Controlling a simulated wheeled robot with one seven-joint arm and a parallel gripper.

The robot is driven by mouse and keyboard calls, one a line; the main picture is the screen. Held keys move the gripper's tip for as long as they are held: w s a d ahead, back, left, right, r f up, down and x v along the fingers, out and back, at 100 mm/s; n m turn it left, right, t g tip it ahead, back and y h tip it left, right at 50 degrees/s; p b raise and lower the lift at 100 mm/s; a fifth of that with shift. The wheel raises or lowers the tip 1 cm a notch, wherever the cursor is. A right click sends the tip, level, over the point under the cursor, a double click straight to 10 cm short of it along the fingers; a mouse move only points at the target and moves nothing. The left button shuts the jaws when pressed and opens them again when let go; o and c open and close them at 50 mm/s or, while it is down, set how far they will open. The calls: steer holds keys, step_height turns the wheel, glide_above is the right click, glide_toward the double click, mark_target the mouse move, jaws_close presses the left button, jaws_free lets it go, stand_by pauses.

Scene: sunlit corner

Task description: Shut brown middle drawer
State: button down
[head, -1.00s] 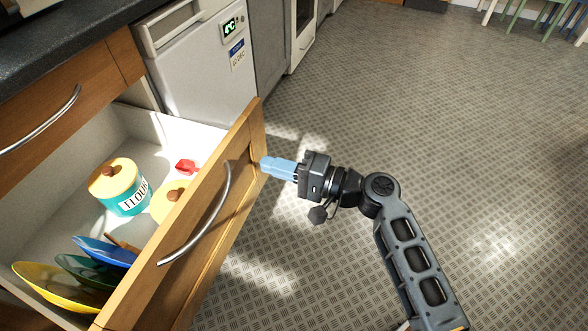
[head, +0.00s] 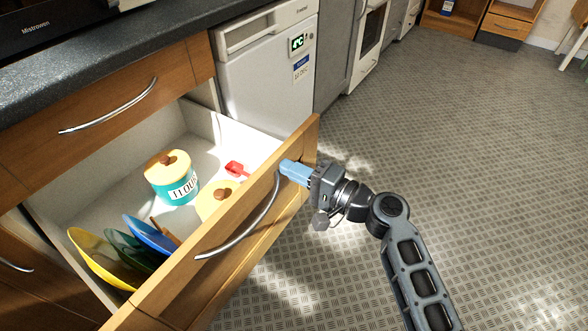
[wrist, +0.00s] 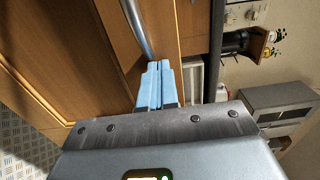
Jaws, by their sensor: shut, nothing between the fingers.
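The brown middle drawer (head: 175,292) stands pulled out, with its white inside open to view. Its wooden front carries a curved silver handle (head: 243,237), which also shows in the wrist view (wrist: 136,28). My gripper (head: 284,166) has light blue fingers, shut and empty. They are at the outer face of the drawer front, near the handle's right end. In the wrist view the fingertips (wrist: 159,66) lie together against the wood beside the handle; I cannot tell whether they touch it.
The drawer holds a teal flour canister (head: 171,179), a second canister (head: 215,200), a red scoop (head: 236,168) and coloured plates (head: 97,258). A closed drawer (head: 95,108) is above. A white appliance (head: 262,75) stands behind. Open floor (head: 455,150) lies to the right.

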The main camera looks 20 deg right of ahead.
steer(key=b+x, duration=1.6)
steer(key=x, duration=1.9)
steer(key=shift+r+b, duration=0.2)
steer(key=shift+b, duration=0.1)
steer(key=shift+a, duration=0.2)
steer(key=shift+s, duration=0.1)
